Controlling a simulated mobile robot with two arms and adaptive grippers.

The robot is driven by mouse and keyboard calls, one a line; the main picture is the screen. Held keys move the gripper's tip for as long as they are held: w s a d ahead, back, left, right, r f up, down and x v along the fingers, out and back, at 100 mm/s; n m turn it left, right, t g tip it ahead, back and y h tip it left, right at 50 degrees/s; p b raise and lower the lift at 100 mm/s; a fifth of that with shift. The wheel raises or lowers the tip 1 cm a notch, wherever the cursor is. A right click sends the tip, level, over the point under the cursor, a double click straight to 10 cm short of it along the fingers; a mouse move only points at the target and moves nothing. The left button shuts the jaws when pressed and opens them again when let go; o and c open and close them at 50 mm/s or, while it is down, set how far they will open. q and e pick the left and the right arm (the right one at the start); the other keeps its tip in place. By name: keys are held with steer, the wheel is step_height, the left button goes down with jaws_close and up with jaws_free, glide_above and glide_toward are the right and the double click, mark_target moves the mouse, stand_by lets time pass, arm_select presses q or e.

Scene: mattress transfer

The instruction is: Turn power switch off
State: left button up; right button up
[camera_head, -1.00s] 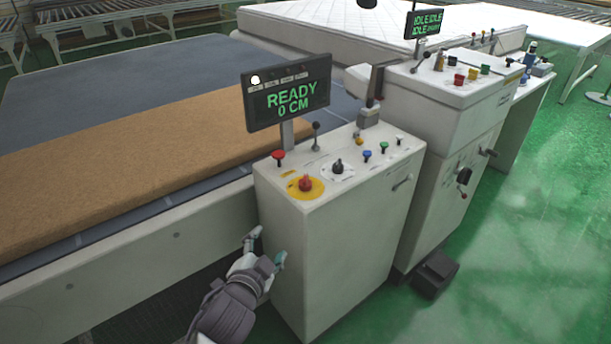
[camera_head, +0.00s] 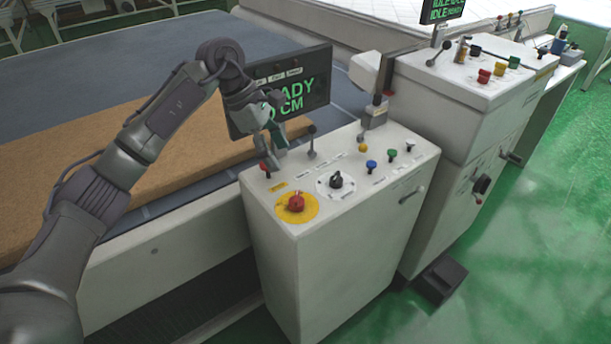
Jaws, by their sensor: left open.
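The near control cabinet (camera_head: 335,265) has a sloped top with several controls. They include a black rotary knob (camera_head: 336,181) on a white round plate, a red emergency-type button (camera_head: 296,203) on a yellow disc, a small red knob (camera_head: 265,168) at the back left and a lever (camera_head: 312,143). I cannot tell from the labels which one is the power switch. My left gripper (camera_head: 272,157) is open, pointing down over the back left of the panel, close to the small red knob. I cannot tell whether it touches it. My right gripper is out of view.
The display (camera_head: 310,92) stands behind the panel, lit green and partly covered by my left arm. A brown mattress slab (camera_head: 165,165) lies on the conveyor at left. A second control cabinet (camera_head: 455,115) stands to the right. Green floor (camera_head: 530,230) is clear at right.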

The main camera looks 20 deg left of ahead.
mark_target(296, 195)
arm_select(q)
steer(key=x, duration=0.2)
steer(key=p+x, duration=0.1)
steer(key=x, duration=0.2)
steer(key=s+p+x, duration=0.1)
steer(key=x, duration=0.2)
steer(key=shift+a+f, duration=0.15)
steer(key=shift+a, duration=0.25)
steer(key=f, duration=0.1)
steer(key=d+f+p, duration=0.1)
steer(key=f, duration=0.1)
steer(key=shift+d+f+y, duration=0.1)
steer(key=shift+d+y, duration=0.1)
steer(key=shift+y, duration=0.1)
steer(key=shift+d+f, duration=0.1)
steer(key=shift+f, duration=0.2)
steer(key=shift+w+f, duration=0.15)
steer(key=shift+f, duration=0.1)
steer(key=c, duration=1.2)
steer(key=shift+o, duration=0.2)
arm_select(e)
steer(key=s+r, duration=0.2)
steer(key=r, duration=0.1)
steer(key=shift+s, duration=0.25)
